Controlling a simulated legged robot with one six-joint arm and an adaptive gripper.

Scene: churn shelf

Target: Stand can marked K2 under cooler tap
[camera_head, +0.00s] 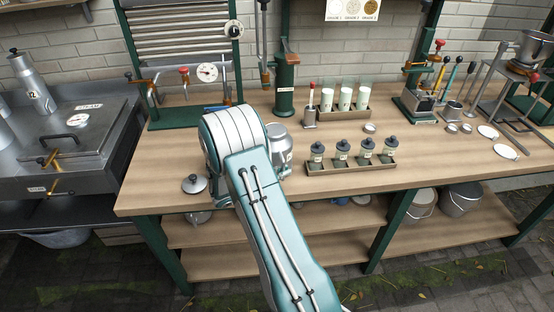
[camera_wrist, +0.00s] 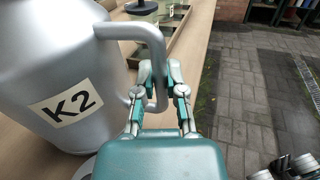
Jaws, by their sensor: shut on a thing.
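The silver can marked K2 (camera_wrist: 58,82) fills the left of the wrist view, its label facing me. My gripper (camera_wrist: 158,80) is shut on its side handle (camera_wrist: 153,45). In the head view the can (camera_head: 281,148) shows only partly, behind my arm, over the left part of the bench; my fingers are hidden there. I cannot tell if its base touches the wood. The cooler, a corrugated metal panel (camera_head: 180,48) in a green frame, stands at the back left. A red-knobbed tap (camera_head: 184,77) and a dial (camera_head: 207,72) sit below the panel.
A loose round lid (camera_head: 193,184) lies near the bench's left front edge. A green post (camera_head: 286,85) stands behind the can. A tray of dark-topped jars (camera_head: 350,166) and a rack of white bottles (camera_head: 343,100) are to the right. Bare wood (camera_head: 165,155) lies before the cooler.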

